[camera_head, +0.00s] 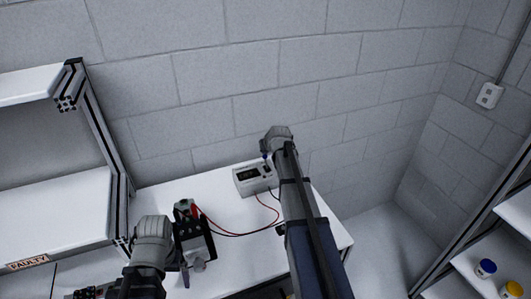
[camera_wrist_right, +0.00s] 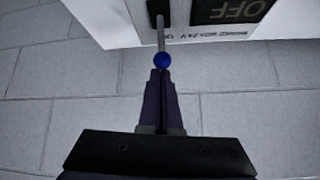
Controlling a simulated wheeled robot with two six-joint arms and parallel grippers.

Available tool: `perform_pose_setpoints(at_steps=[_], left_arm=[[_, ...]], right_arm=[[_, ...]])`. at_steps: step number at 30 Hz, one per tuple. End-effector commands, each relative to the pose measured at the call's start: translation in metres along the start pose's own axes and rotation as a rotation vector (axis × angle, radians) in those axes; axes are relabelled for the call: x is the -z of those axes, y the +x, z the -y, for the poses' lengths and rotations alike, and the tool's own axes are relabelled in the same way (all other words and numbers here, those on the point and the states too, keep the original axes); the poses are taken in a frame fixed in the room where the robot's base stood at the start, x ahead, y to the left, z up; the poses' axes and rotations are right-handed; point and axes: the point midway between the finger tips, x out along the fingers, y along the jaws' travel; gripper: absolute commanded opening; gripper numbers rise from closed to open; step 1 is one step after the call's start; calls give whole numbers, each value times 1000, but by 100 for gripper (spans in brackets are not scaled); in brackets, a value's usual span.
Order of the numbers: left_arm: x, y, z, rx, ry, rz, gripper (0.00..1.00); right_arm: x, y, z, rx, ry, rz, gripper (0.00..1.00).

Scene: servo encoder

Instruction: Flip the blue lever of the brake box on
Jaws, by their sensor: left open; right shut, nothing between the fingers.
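The brake box (camera_head: 252,181) is a small pale box with a dark display on the white table by the wall. In the right wrist view its dark panel reads OFF (camera_wrist_right: 230,10), turned upside down. Its lever is a thin grey rod with a blue ball tip (camera_wrist_right: 162,60), standing out of a dark slot. My right gripper (camera_wrist_right: 160,73) is shut and empty, its fingertips right at the blue ball; whether they touch it I cannot tell. In the head view my right arm partly covers the box's right side. My left gripper (camera_head: 186,276) is low at the left, its fingers barely visible.
A dark device (camera_head: 196,238) with red and black wires (camera_head: 240,235) stands on the table (camera_head: 160,200) beside my left gripper. The wires run toward the box and under my right arm. Shelves stand left and right; a brick wall is behind.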

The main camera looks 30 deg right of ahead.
Motion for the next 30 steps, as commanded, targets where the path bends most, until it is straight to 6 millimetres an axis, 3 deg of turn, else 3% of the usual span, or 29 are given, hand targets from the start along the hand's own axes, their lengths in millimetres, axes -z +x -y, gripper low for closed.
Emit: perform_pose_setpoints(at_steps=[13, 30], left_arm=[[1, 24, -2, 0, -1, 0, 100], [2, 29, -3, 0, -1, 0, 100]], right_arm=[[-10, -7, -2, 27, 11, -143, 0], [-12, -12, -3, 35, 13, -192, 0]])
